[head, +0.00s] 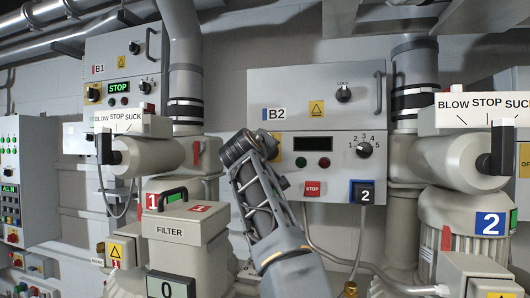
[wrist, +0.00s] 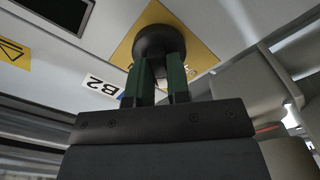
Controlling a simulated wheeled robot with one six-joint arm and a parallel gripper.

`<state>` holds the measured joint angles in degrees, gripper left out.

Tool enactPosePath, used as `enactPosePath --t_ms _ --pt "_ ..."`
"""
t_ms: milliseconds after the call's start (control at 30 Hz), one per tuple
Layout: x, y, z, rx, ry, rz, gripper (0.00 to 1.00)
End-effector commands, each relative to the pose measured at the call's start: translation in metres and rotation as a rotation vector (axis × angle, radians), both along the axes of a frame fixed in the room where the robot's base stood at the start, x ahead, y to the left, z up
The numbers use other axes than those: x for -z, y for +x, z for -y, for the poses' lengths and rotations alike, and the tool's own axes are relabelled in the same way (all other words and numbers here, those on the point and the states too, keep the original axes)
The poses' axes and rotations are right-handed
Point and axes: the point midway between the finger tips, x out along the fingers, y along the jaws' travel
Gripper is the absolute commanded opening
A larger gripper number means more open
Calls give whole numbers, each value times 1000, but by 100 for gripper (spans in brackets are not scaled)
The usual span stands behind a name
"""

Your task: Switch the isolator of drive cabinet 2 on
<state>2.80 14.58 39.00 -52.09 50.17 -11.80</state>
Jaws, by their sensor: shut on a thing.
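Drive cabinet B2 (head: 345,120) is on the wall in the middle of the head view. Its display (head: 328,144) is dark. Its isolator, a round black knob (wrist: 160,38) on a yellow plate (wrist: 202,54), fills the top middle of the wrist view. My gripper (wrist: 158,68) has its two green fingers on either side of the knob, shut on it. In the head view my arm covers the isolator, and only a bit of yellow shows beside it. I cannot tell which way the knob points.
Cabinet B1 (head: 125,92) at the left has a lit green STOP display. The filter box (head: 184,233) and blower 2 (head: 455,225) stand on either side.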

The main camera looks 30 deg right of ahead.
Motion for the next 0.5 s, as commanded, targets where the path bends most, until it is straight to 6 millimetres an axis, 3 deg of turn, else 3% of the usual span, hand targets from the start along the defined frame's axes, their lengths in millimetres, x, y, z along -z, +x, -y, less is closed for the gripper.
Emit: enactPosePath --t_ms 500 --pt "0 -1 2 1 374 312 0"
